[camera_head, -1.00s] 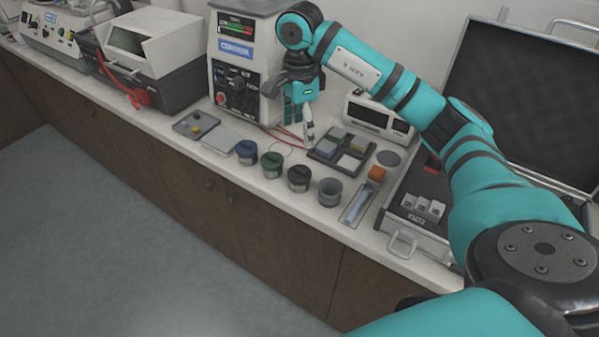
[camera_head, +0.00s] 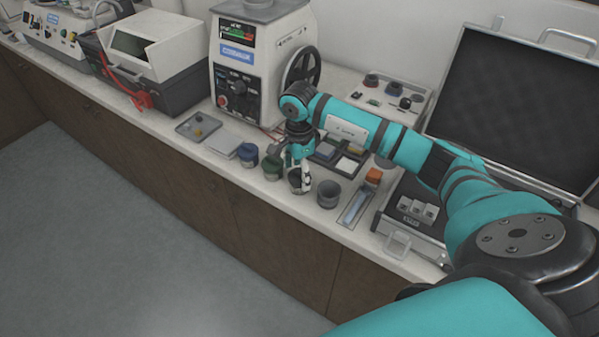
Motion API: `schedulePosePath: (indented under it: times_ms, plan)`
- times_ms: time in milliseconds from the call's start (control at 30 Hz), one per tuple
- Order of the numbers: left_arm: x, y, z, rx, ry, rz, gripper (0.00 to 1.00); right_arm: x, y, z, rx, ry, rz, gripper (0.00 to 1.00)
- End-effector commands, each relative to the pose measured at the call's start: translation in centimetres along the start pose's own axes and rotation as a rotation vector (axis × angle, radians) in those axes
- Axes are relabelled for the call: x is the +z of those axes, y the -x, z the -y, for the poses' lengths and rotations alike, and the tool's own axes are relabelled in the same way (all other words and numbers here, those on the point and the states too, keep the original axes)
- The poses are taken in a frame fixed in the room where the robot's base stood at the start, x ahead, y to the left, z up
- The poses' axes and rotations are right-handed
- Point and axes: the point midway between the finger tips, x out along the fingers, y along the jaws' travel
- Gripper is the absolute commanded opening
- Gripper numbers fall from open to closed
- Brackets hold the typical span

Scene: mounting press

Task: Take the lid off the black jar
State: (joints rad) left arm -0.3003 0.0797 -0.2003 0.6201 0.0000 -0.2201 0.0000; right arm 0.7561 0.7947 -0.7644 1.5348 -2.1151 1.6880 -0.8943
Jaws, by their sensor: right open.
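The black jar (camera_head: 295,186) stands near the front of the counter, in a row with other jars. My right gripper (camera_head: 301,181) points down over it, with its fingers around or just in front of the jar's top; contact cannot be made out. The gripper is open. The dark lid is mostly hidden behind the fingers. My left gripper is not in view.
A blue-lidded jar (camera_head: 247,155) and a green-lidded jar (camera_head: 272,168) stand left of the black jar, and an open grey jar (camera_head: 329,194) stands right. A tray (camera_head: 321,157) lies behind. The open case (camera_head: 398,222) is at the right; the press (camera_head: 252,70) is behind.

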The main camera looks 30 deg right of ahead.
Motion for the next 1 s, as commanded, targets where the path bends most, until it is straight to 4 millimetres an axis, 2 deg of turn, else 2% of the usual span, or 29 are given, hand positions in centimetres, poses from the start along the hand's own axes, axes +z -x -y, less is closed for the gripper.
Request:
schedulePosePath:
  times_ms: [167,367,767,867,1000]
  plan:
    - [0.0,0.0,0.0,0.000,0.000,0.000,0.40,0.0,0.0,0.0,0.000,0.000,0.000,0.71]
    - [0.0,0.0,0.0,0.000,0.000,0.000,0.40,0.0,0.0,0.0,0.000,0.000,0.000,0.45]
    - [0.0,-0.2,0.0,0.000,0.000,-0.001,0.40,0.0,0.3,0.1,-0.002,-0.001,-0.001,0.44]
    - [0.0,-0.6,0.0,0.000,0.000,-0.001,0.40,-0.1,0.9,0.1,-0.002,-0.001,-0.001,0.44]
    - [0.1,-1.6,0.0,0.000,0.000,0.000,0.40,0.0,2.7,0.2,-0.005,-0.001,0.000,0.44]
